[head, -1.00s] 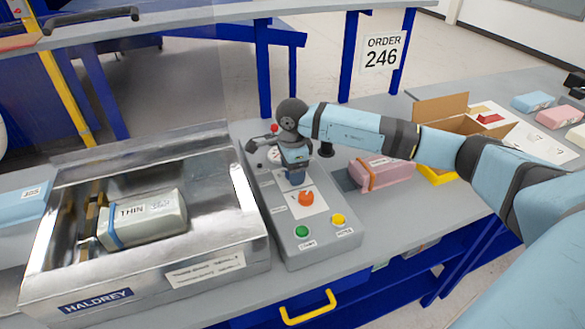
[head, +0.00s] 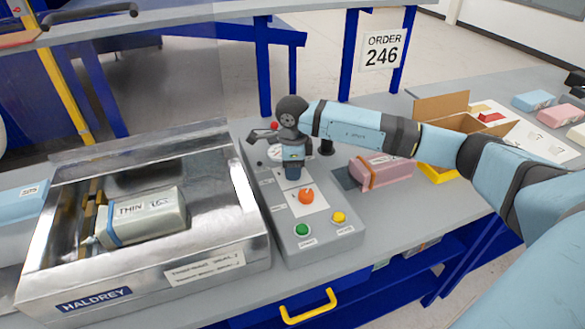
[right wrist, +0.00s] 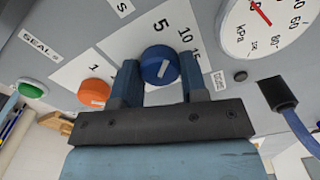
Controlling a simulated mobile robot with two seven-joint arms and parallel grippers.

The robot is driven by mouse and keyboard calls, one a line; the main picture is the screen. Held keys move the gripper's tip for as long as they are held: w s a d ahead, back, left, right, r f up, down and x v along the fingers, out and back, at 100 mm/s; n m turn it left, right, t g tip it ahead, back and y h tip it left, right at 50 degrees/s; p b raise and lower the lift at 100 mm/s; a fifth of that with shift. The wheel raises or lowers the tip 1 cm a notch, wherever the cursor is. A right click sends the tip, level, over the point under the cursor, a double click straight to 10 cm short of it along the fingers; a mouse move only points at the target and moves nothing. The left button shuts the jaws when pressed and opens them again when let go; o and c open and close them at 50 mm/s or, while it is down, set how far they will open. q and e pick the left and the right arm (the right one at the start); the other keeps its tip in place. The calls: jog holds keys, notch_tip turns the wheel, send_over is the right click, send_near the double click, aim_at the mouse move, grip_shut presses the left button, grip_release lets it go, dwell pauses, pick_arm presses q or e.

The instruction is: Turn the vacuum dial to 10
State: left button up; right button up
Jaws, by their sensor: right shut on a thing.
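The blue vacuum dial (right wrist: 159,65) shows in the right wrist view, on a white plate printed with 5, 10 and 15. A white mark crosses its face, but I cannot tell exactly which number it points at. My right gripper (right wrist: 158,82) is shut on the dial, with one finger on each side of it. In the head view my right gripper (head: 292,171) comes down on the control panel (head: 320,243), behind the orange dial (head: 306,196), and hides the blue dial. My left gripper is not in view.
A kPa gauge (right wrist: 265,22) sits beside the blue dial. Green (head: 302,230) and yellow (head: 338,218) buttons are at the panel's front. A steel chamber (head: 232,262) with a pouch marked THIN (head: 150,215) stands left. A pink package (head: 385,170) lies right.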

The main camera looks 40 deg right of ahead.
jog(key=m, duration=0.3)
jog(key=shift+m+b, duration=0.4)
jog(key=shift+m, duration=0.4)
jog(key=o, duration=0.9)
jog(key=shift+o, duration=0.2)
jog(key=shift+r, duration=0.15)
notch_tip(320, 180, up, 14)
jog(key=shift+b, duration=0.45)
jog(key=shift+f, duration=0.25)
